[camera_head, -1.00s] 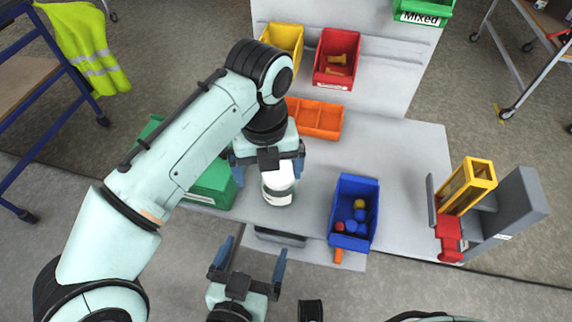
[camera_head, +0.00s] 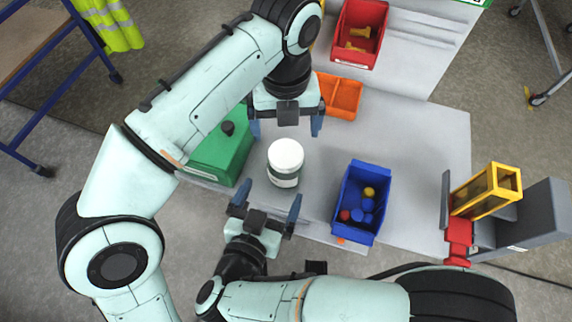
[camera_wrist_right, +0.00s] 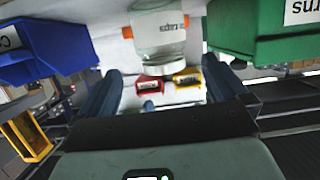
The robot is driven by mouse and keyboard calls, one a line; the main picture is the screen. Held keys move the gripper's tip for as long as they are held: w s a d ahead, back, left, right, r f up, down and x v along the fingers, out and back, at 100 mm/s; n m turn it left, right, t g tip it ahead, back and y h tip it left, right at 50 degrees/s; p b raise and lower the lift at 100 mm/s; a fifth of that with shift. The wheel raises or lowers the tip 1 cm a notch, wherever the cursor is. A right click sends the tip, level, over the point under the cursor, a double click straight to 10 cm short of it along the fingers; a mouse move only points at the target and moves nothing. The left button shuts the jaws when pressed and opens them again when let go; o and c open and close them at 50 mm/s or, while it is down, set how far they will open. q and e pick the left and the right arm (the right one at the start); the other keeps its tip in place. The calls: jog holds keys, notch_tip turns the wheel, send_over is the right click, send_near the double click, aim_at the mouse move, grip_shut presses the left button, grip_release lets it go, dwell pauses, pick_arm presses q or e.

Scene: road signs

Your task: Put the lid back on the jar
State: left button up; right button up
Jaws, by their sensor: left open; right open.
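The jar (camera_head: 284,180) stands upright on the grey table, with a greenish-grey body and a white lid (camera_head: 286,153) on its top. In the right wrist view, which is upside down, the jar (camera_wrist_right: 158,35) shows its label and the lid (camera_wrist_right: 158,66) at its lower end. Whether the lid is fully seated I cannot tell. My left gripper (camera_head: 286,127) is open and empty, just beyond the jar in the head view. My right gripper (camera_head: 268,196) is open and empty on the near side, its fingers pointing toward the jar without touching it.
A green box (camera_head: 222,158) stands left of the jar and a blue bin (camera_head: 345,205) with small balls stands right of it. An orange tray (camera_head: 345,97) and a red bin (camera_head: 359,35) are behind. A yellow and grey fixture (camera_head: 490,195) is at the far right.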

aim_at(286, 162)
jog(key=x, duration=1)
jog(key=shift+w, duration=0.3)
